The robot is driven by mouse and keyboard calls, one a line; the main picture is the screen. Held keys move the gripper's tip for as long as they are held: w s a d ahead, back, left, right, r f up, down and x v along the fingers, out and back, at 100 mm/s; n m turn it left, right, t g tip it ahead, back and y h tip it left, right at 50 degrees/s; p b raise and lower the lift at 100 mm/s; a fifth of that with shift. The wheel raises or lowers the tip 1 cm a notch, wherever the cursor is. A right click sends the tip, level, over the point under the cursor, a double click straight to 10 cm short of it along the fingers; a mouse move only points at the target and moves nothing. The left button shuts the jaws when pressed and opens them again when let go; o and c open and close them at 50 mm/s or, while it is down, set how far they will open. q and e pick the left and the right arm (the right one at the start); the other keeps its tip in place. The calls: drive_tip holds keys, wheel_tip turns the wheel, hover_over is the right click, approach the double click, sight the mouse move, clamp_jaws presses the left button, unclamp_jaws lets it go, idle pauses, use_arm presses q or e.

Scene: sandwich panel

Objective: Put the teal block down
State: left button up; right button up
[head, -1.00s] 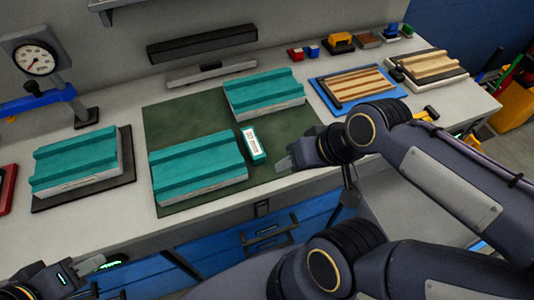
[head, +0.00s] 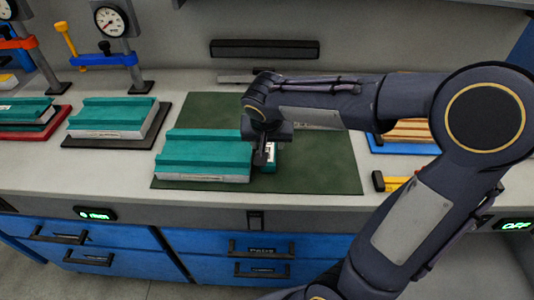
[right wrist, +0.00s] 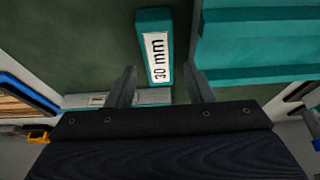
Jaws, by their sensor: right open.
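The teal block (right wrist: 155,45) has a white label reading "30 mm". It lies on the green mat (head: 320,170), beside a teal-topped panel (head: 205,155). In the head view only a sliver of the block (head: 271,155) shows behind my right gripper. My right gripper (head: 264,160) is over the block. In the right wrist view its two fingers (right wrist: 162,82) are apart, with the block's near end between them in the picture and a gap on each side. Whether the fingertips are above the block or down around it I cannot tell. My left gripper is out of view.
Another teal panel (head: 115,115) lies on a dark mat at the left, by a dial gauge stand (head: 112,22). A blue tray with wooden strips (head: 400,147) is partly hidden behind my right arm. The green mat's front right is clear.

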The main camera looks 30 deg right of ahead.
sight(268, 150)
drive_tip(key=x, duration=0.4)
drive_tip(key=shift+d+f, duration=0.2)
drive_tip(key=shift+f, duration=0.15)
drive_tip(key=c, duration=0.9)
drive_tip(key=shift+r, duration=0.15)
